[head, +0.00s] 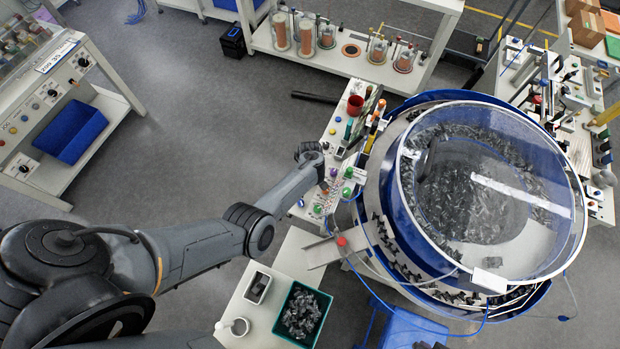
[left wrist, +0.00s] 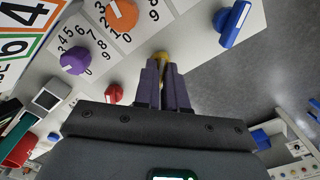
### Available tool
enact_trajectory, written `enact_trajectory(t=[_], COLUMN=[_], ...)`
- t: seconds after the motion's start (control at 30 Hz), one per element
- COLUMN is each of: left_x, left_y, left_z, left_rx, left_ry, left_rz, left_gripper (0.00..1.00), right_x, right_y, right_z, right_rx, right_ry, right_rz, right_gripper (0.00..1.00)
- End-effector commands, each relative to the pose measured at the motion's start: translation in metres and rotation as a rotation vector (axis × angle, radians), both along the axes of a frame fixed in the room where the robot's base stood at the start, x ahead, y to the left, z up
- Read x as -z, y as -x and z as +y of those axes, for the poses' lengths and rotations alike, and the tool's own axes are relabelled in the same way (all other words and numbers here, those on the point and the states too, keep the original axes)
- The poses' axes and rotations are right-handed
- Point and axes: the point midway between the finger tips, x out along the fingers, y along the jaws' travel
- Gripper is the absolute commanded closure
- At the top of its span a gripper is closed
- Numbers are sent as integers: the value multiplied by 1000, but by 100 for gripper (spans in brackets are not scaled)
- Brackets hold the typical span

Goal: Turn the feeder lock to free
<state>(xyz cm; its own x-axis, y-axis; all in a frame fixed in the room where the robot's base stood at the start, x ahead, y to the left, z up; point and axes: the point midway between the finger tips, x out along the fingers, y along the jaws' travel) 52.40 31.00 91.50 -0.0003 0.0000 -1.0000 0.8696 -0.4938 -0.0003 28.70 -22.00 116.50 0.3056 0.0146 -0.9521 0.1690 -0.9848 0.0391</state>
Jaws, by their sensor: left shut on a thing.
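My left gripper (left wrist: 163,72) is shut on a small yellow knob (left wrist: 161,56) on a pale control panel (left wrist: 197,50) in the left wrist view. Only the knob's top shows past the fingers, so its pointer and setting are hidden. In the head view my left arm reaches the control panel (head: 308,212) beside the feeder bowl (head: 470,180), and the fingers are too small to make out. No readable label shows which control is the feeder lock. My right gripper is not in view.
Near the held knob are an orange knob (left wrist: 121,14), a purple knob (left wrist: 75,61), a red knob (left wrist: 114,93) and a blue lever-like handle (left wrist: 235,23). Printed number scales lie by several. A green tray (head: 302,314) of dark parts stands on a bench below the panel.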

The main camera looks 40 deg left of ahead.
Motion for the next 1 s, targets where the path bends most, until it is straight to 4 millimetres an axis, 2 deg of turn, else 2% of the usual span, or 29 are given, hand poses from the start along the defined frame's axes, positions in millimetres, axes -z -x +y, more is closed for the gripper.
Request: enact_trajectory(t=[0.6,0.63,0.77,0.8,1.0], left_x=[0,0,0,0,0], left_y=[0,0,0,0,0], left_z=[0,0,0,0,0], left_rx=[-45,-45,-44,-44,-43], left_ry=[-1,-1,-1,-1,0], left_rz=[0,0,0,0,0], left_gripper=[100,86,66,64,64], right_x=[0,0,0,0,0], right_y=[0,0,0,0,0], right_z=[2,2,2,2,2], right_rx=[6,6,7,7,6], right_ry=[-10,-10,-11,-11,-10], right_rz=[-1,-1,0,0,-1], right_gripper=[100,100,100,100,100])
